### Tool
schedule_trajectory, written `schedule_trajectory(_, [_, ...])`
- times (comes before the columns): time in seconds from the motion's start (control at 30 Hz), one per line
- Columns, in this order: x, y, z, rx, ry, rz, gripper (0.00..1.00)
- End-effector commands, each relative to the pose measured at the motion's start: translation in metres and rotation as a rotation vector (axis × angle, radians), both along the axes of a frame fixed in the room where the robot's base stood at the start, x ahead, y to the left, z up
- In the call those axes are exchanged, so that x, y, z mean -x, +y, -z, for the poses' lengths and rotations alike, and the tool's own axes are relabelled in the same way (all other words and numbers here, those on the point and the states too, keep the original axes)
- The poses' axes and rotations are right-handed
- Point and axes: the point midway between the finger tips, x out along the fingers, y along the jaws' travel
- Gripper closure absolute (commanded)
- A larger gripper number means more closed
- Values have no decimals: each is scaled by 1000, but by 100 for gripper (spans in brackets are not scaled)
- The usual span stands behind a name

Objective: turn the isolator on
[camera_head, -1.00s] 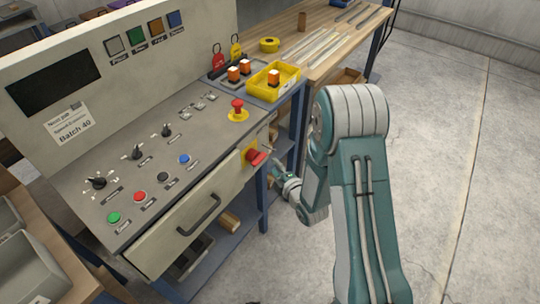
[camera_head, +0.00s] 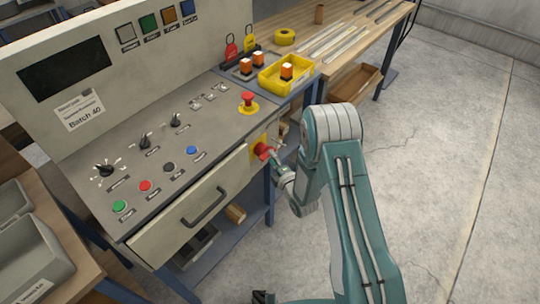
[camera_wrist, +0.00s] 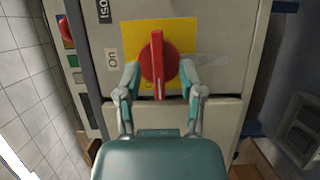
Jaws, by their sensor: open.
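The isolator is a red rotary handle (camera_wrist: 158,62) on a yellow plate (camera_wrist: 130,36), mounted on the front of the grey console. In the wrist view its bar stands roughly upright in the picture. In the head view the red handle (camera_head: 264,150) shows at the console's right front corner, partly hidden by my gripper. My gripper (camera_wrist: 159,86) is open, with one finger on each side of the red handle. The fingertips lie over the yellow plate's lower part. I cannot tell whether either finger touches the handle.
The console top (camera_head: 135,185) carries coloured buttons, black rotary knobs and a red emergency stop (camera_head: 247,100). A drawer with a dark handle (camera_head: 205,208) is below. A yellow tray (camera_head: 285,74) stands at the back right. The floor to the right is clear.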

Motion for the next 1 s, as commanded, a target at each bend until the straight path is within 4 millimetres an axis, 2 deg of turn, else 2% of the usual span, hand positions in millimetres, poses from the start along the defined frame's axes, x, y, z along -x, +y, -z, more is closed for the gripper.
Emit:
schedule_trajectory(0.17, [-13, 8, 0, 0, 0, 1, 50])
schedule_trajectory(0.43, [-14, 9, 1, 1, 2, 1, 50])
schedule_trajectory(0.47, [-14, 9, 0, 1, 2, 1, 59])
schedule_trajectory(0.5, [-14, 9, 0, 1, 2, 1, 77])
schedule_trajectory(0.57, [-14, 9, 0, 1, 2, 1, 100])
schedule_trajectory(1.0, [-14, 9, 2, -9, 22, 1, 100])
